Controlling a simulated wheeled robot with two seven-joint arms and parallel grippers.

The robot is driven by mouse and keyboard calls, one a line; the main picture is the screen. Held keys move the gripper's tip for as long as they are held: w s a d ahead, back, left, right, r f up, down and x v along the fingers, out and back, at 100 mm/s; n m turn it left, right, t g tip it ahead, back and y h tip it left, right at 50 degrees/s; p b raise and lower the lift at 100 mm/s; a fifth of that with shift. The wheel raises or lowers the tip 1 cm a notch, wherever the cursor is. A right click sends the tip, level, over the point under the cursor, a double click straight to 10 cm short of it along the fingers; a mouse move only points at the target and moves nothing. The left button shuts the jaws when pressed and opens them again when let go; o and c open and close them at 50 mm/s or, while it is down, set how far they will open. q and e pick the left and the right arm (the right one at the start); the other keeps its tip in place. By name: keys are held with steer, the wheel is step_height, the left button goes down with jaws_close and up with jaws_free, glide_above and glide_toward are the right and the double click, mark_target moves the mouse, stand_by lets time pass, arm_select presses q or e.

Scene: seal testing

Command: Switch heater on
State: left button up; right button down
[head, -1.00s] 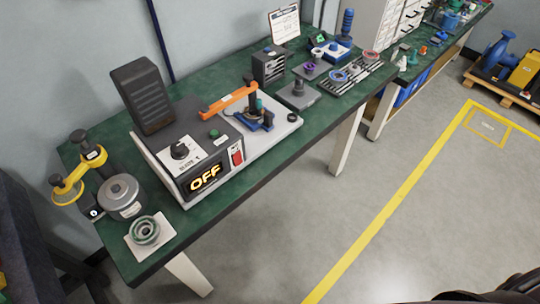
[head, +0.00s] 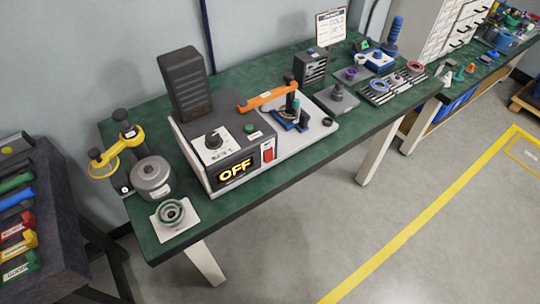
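The heater (head: 222,155) stands on the green workbench (head: 170,251) in the head view. It is a dark box on a light base, and its display (head: 236,173) reads OFF in glowing yellow letters. A black knob (head: 213,140) sits on a white dial plate on its top, with a green button (head: 250,128) beside it. A red switch (head: 268,154) is on the front right of the box. A black ribbed block (head: 187,84) rises behind, and an orange lever (head: 268,97) reaches over to the right. Neither of my grippers is in view.
A metal cylinder (head: 152,177), a yellow-handled tool (head: 104,167) and green rings (head: 171,212) on a white pad sit left of the heater. The floor in front (head: 310,240) is clear.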

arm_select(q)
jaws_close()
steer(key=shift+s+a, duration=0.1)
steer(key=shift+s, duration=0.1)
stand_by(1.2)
